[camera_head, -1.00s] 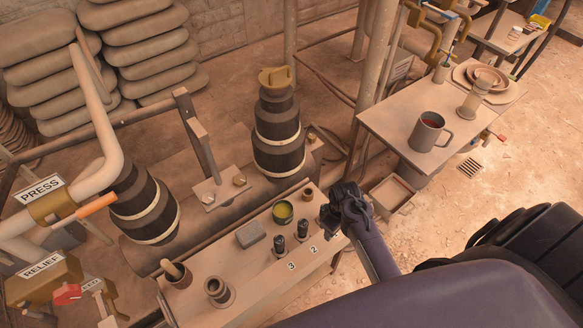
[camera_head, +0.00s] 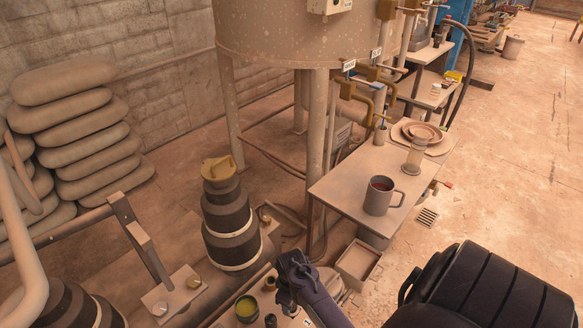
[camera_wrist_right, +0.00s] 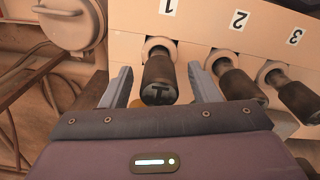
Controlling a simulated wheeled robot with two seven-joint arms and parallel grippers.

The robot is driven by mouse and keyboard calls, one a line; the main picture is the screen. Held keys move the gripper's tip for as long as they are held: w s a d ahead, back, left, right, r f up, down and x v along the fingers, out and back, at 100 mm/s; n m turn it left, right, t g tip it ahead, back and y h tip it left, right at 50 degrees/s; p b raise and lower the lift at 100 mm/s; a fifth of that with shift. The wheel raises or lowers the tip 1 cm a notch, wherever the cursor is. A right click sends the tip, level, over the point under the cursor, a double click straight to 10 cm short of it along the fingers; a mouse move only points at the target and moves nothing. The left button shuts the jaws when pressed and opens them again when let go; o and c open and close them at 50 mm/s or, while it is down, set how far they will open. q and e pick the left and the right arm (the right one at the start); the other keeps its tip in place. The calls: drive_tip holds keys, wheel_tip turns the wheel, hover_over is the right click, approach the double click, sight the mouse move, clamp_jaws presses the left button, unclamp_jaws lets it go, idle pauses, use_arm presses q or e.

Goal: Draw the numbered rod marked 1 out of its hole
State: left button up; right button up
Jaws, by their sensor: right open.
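In the right wrist view, the dark ribbed rod marked 1 (camera_wrist_right: 159,78) sits in its light collar in the pale panel. Its number plate 1 (camera_wrist_right: 168,6) is just beyond it. My right gripper (camera_wrist_right: 159,67) is open, one finger on each side of this rod, with gaps showing. Rod 2 (camera_wrist_right: 232,80) is beside the right-hand finger and rod 3 (camera_wrist_right: 297,96) is farther right; both sit in their collars. In the head view my right gripper (camera_head: 290,280) covers rod 1, with the plate 1 (camera_head: 307,322) just below. My left gripper is not in view.
A cup with yellow-green contents (camera_head: 247,308) stands left of my right gripper. A dark stepped column with a yellow cap (camera_head: 230,225) rises behind it. A table (camera_head: 335,190) with a mug (camera_head: 379,196) and an open box (camera_head: 358,263) stand to the right.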

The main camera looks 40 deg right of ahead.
drive_tip(key=shift+c, duration=0.9)
drive_tip(key=shift+w, duration=0.1)
clamp_jaws()
drive_tip(key=shift+r, duration=0.1)
wheel_tip(320, 180, up, 13)
drive_tip(key=p, duration=1.5)
drive_tip(key=shift+r, duration=0.15)
idle(1.1)
